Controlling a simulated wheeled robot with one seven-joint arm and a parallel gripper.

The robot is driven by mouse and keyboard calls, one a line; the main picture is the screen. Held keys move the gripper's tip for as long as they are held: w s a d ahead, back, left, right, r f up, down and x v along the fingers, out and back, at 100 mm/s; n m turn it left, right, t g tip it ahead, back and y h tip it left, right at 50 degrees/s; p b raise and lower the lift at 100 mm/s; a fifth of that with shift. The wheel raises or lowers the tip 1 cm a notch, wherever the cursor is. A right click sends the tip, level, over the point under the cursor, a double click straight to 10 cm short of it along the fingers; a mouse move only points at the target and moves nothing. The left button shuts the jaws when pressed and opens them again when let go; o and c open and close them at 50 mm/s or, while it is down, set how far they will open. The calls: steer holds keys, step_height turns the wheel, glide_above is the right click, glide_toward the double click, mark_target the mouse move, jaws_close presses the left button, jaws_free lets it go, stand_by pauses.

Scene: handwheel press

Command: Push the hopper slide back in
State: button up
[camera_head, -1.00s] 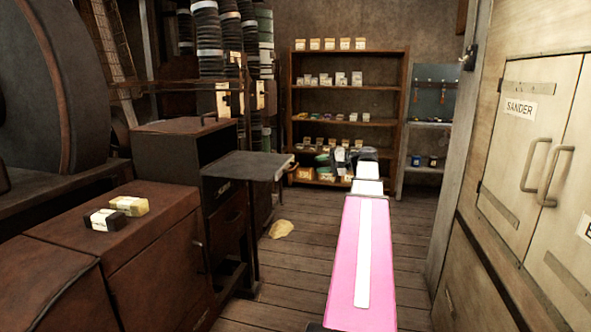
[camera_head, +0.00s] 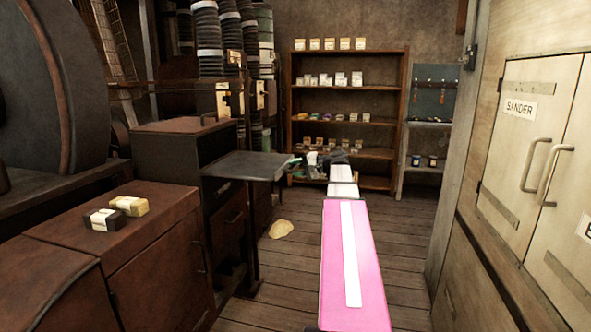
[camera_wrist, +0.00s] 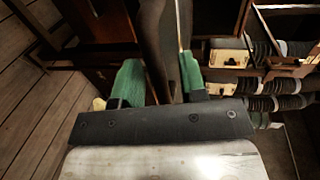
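The hopper slide, a flat dark plate (camera_head: 250,166), sticks out to the right from a dark box-shaped cabinet (camera_head: 165,155) in the head view. My gripper (camera_head: 303,161) is at the far end of my pink and white arm, close to the slide's right end. Whether it touches the slide cannot be told. In the wrist view my gripper (camera_wrist: 158,84) shows two green fingertips set apart. Dark brown parts and a thin light edge show between and beyond them. I cannot tell which of these belongs to the slide.
Brown cabinets with two small labelled boxes (camera_head: 117,212) stand at left. A shelf unit (camera_head: 345,105) is behind. A pale wall cabinet (camera_head: 530,150) marked SANDER bounds the right. A tan lump (camera_head: 281,228) lies on the plank floor (camera_head: 405,240), clear between the cabinets.

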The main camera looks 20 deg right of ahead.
mark_target(233, 161)
steer(key=shift+c, duration=0.4)
jaws_close()
steer(key=r+x, duration=0.1)
steer(key=x, duration=0.7)
steer(key=r+x, duration=0.2)
steer(key=x, duration=0.7)
steer(key=a+r+x, duration=0.1)
steer(key=r+x, duration=0.1)
steer(key=x, duration=0.7)
steer(key=shift+w+a+r, duration=0.1)
steer(key=shift+w+r, duration=0.1)
steer(key=shift+w, duration=0.15)
steer(key=shift+o, duration=0.2)
jaws_free()
steer(key=shift+w+a, duration=0.1)
steer(key=shift+o, duration=0.2)
steer(key=v, duration=1)
steer(key=shift+s+d, duration=0.25)
steer(key=shift+d, duration=0.05)
